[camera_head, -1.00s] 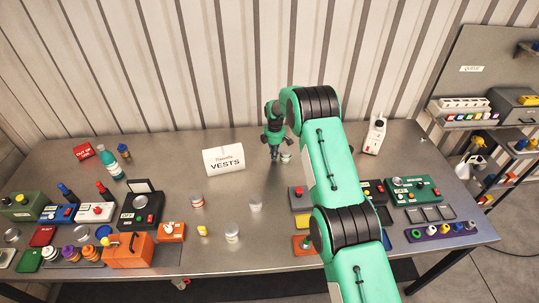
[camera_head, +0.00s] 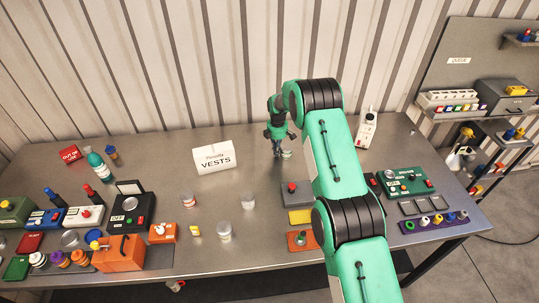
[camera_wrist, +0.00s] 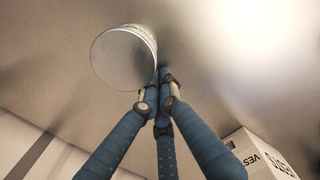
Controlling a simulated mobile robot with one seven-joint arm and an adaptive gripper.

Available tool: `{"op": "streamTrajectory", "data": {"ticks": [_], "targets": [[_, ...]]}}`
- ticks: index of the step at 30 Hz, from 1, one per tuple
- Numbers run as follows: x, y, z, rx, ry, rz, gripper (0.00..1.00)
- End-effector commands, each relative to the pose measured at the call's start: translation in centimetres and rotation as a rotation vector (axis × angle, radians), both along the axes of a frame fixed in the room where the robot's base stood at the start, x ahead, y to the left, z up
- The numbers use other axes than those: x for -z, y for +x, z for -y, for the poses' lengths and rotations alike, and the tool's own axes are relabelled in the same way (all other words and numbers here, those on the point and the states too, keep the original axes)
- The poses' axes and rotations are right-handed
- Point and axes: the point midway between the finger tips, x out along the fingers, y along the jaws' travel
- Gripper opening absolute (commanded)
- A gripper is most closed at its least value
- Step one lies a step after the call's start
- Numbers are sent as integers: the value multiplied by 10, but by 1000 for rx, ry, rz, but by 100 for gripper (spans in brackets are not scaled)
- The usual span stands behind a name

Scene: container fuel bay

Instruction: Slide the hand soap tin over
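A small pale tin (camera_head: 287,154) stands on the steel table, close by the fingers on their right in the head view. In the wrist view the tin (camera_wrist: 124,57) shows a plain round end and a printed side, right beside the fingertips. I cannot read its label. My gripper (camera_head: 277,153) points down at the table. Its blue fingers (camera_wrist: 161,82) are drawn together at the tips with nothing between them. The tin lies alongside them, seemingly touching.
A white VESTS sign (camera_head: 213,158) stands left of my gripper. Similar tins (camera_head: 248,202), (camera_head: 224,231) and (camera_head: 188,201) stand nearer the front. A grey box with a red knob (camera_head: 295,194) is in front. A white device (camera_head: 367,130) stands at the back right.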

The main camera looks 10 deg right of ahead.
Motion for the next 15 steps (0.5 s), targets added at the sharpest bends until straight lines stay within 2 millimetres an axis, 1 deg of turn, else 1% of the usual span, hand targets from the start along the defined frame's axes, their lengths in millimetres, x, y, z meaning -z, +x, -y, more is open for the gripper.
{"op": "streamTrajectory", "data": {"ticks": [1,5,8,12,15], "targets": [[2,0,11,3,0,0,0],[3,0,38,3,0,0,0],[3,-1,62,4,0,-1,0],[3,-1,101,5,0,0,0],[3,0,127,4,0,0,0]]}}
